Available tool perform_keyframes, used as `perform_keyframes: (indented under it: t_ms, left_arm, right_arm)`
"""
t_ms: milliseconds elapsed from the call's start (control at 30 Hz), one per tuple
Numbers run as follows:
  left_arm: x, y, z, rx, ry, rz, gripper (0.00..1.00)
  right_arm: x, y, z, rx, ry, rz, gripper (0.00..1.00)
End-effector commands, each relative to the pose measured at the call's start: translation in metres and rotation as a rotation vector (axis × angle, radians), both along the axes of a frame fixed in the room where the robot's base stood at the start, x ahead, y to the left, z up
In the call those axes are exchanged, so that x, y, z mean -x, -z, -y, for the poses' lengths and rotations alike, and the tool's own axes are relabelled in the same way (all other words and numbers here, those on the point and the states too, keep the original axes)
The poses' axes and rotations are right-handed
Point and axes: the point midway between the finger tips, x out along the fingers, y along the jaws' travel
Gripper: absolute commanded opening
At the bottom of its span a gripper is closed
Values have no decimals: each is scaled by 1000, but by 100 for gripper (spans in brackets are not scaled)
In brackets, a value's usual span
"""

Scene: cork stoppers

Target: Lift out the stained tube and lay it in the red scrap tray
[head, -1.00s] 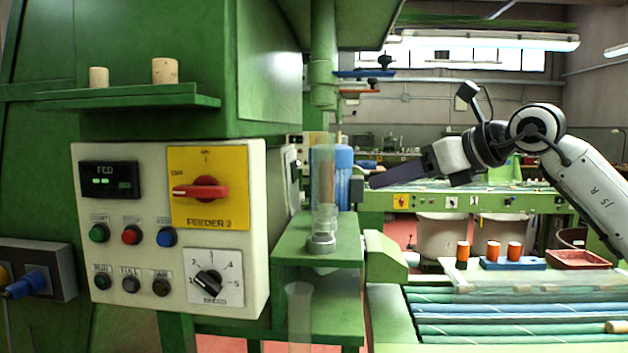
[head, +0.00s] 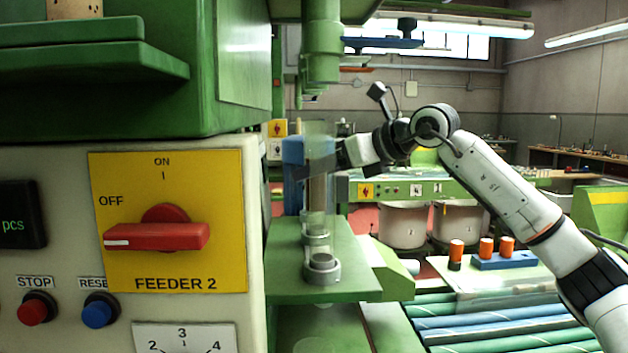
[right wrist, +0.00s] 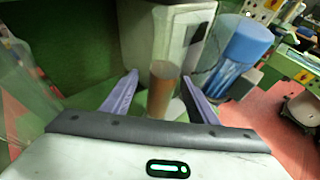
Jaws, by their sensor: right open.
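The stained tube (head: 317,192) is a clear upright tube with brown inside. It stands over a grey ring holder on the green machine ledge (head: 350,262). My right gripper (head: 312,167) reaches in from the right at the tube's height. In the right wrist view, the brown tube (right wrist: 163,92) stands between the two spread purple-grey fingers (right wrist: 160,80), with gaps visible on both sides. The red scrap tray does not show in the current views. My left gripper is not in view.
A blue-capped cylinder (right wrist: 247,45) stands close to the right finger. A second grey ring holder (head: 321,268) is nearer on the ledge. The feeder panel (head: 60,180) is at the left. Several orange-topped pieces (head: 486,247) stand at the right by a blue block (head: 510,262).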

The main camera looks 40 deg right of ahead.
Motion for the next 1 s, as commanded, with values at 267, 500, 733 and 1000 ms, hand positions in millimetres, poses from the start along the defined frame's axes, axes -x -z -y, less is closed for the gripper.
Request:
perform_keyframes:
  t_ms: [267, 500, 733, 1000]
  left_arm:
    - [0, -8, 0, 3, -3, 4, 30]
    - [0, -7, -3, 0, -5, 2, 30]
    - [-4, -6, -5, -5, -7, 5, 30]
    - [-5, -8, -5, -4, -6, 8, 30]
  right_arm:
    - [-29, 20, -4, 0, -1, -4, 54]
    - [-49, 28, -8, 0, 0, 0, 54]
    - [-49, 29, -8, 1, 0, 0, 49]
    - [-49, 28, -8, 0, 0, 0, 9]
